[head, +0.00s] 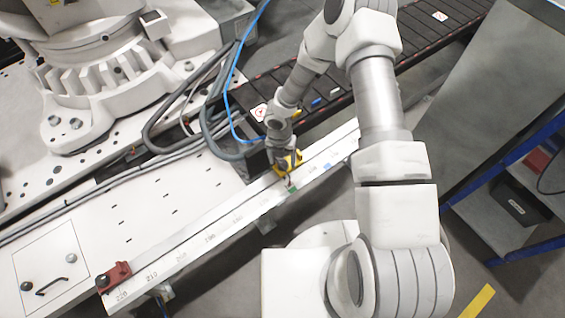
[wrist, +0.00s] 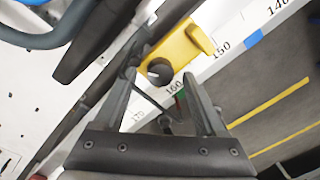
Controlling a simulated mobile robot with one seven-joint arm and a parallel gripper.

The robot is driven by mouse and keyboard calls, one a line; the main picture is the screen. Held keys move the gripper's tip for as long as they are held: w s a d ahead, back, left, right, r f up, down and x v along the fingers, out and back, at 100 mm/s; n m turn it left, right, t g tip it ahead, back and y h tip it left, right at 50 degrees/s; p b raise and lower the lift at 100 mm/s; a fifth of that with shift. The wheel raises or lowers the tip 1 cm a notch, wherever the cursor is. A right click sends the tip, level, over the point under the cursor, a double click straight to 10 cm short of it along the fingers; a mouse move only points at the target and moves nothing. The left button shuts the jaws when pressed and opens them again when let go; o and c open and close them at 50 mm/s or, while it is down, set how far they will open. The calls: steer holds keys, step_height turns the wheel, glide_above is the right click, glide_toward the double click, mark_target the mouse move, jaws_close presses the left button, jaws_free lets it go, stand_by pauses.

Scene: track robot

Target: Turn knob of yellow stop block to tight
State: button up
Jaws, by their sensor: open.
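The yellow stop block (wrist: 188,52) sits on the white numbered rail (wrist: 222,62), near the 150 and 160 marks. Its black knob (wrist: 160,70) has a pale line on top and faces the wrist camera. My gripper (wrist: 158,78) is open, with its two fingers pointing toward the block and the knob showing between the fingertips. I cannot tell whether the fingers touch the knob. In the head view the yellow block (head: 291,160) is partly hidden by my gripper (head: 284,166), which is right at it.
A red stop block (head: 116,275) with a black knob sits at the rail's near-left end. Grey hoses and a blue cable (head: 232,95) run close to my gripper's left. A dark roller conveyor (head: 420,45) lies behind the rail. Open floor shows on the rail's right side.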

steer(key=shift+f, duration=0.4)
steer(key=shift+c, duration=0.2)
jaws_close()
